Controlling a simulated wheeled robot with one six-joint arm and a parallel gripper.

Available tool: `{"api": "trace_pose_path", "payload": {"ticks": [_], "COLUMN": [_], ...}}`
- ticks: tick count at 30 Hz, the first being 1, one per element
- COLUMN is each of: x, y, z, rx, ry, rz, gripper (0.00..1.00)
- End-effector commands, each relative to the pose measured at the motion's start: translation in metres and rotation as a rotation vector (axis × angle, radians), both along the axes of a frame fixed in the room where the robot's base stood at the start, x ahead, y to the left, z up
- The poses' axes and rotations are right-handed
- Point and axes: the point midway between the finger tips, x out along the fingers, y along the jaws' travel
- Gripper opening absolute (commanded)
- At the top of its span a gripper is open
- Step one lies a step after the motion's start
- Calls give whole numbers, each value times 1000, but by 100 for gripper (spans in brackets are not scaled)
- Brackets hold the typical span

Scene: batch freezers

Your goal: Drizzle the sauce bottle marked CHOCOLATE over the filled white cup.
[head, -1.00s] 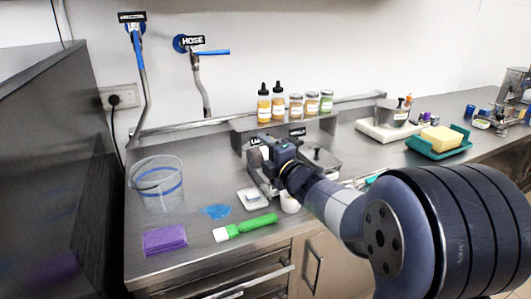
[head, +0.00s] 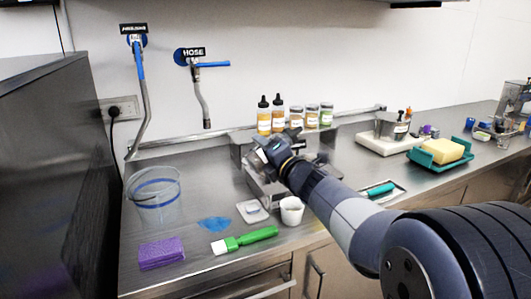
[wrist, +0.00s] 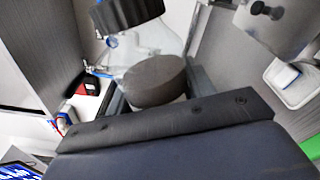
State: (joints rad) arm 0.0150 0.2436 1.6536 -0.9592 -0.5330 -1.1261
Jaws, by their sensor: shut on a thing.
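My gripper (head: 270,152) is above the counter, in front of the shelf of bottles, and is shut on a dark sauce bottle. The bottle's round dark end (wrist: 152,82) fills the middle of the wrist view. I cannot read its label, and my gripper hides most of it in the head view. The white cup (head: 291,211) stands upright on the counter, below and slightly right of my gripper, apart from it. Its contents are too small to make out.
Two capped sauce bottles (head: 264,117) and several jars (head: 312,117) stand on the back shelf.

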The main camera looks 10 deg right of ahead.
Motion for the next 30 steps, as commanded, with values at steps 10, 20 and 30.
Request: {"api": "trace_pose_path", "payload": {"ticks": [10,20,30], "x": [0,0,0], "y": [0,0,0], "z": [13,26,26], "rx": [-199,-364,-389], "ry": [-91,-163,-173], "rz": [-1,0,0], "gripper": [23,23,23]}}
